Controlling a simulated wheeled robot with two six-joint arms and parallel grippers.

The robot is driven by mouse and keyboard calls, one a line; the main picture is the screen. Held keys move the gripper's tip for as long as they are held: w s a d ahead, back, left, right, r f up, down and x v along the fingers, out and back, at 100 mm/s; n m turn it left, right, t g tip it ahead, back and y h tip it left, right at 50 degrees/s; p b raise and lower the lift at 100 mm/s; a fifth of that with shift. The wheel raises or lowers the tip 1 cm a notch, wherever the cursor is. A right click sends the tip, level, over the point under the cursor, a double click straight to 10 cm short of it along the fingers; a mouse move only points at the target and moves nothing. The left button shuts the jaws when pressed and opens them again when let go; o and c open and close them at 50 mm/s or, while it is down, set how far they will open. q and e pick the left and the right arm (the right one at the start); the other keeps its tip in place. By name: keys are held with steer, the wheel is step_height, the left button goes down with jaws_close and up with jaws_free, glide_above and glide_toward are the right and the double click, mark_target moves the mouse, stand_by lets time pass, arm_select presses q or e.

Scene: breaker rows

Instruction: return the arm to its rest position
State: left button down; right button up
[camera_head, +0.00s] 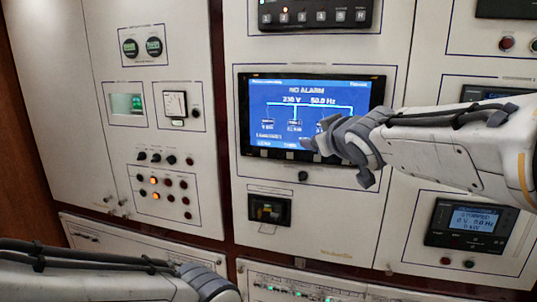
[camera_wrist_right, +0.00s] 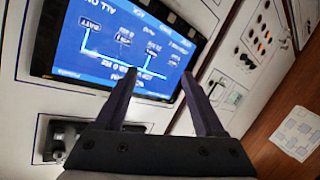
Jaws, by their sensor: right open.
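My right arm (camera_head: 450,145) reaches in from the right. Its gripper (camera_head: 325,145) is in front of the lower right part of a blue display that reads "NO ALARM". In the right wrist view the two dark fingers (camera_wrist_right: 160,85) stand apart with nothing between them, and the display (camera_wrist_right: 120,50) lies behind them, tilted in the picture. Whether the fingers touch the screen cannot be told. My left arm (camera_head: 90,280) crosses the lower left corner; its fingers are outside the picture.
The display (camera_head: 275,100) is set in a pale cabinet wall. A square dark switch unit (camera_head: 269,209) sits below it. A panel of knobs and lamps (camera_head: 160,185) is at left, a smaller meter (camera_head: 468,222) at lower right. A wooden surface (camera_wrist_right: 295,120) shows at right in the wrist view.

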steer(key=s+a+f+g+b, duration=0.1)
steer(key=s+a+f+g, duration=0.15)
steer(key=f, duration=0.35)
steer(key=s+a+f+g, duration=0.1)
steer(key=s+a+f, duration=0.1)
steer(key=s+f, duration=0.3)
steer(key=s+a+f+g+b, duration=0.1)
steer(key=s+f+g, duration=0.4)
steer(key=s+f, duration=0.7)
steer(key=s+a+f+n+g+h+b, duration=0.1)
steer(key=s+f+g+b, duration=0.2)
steer(key=s+f, duration=0.9)
steer(key=s+g, duration=0.3)
steer(key=shift+s, duration=0.2)
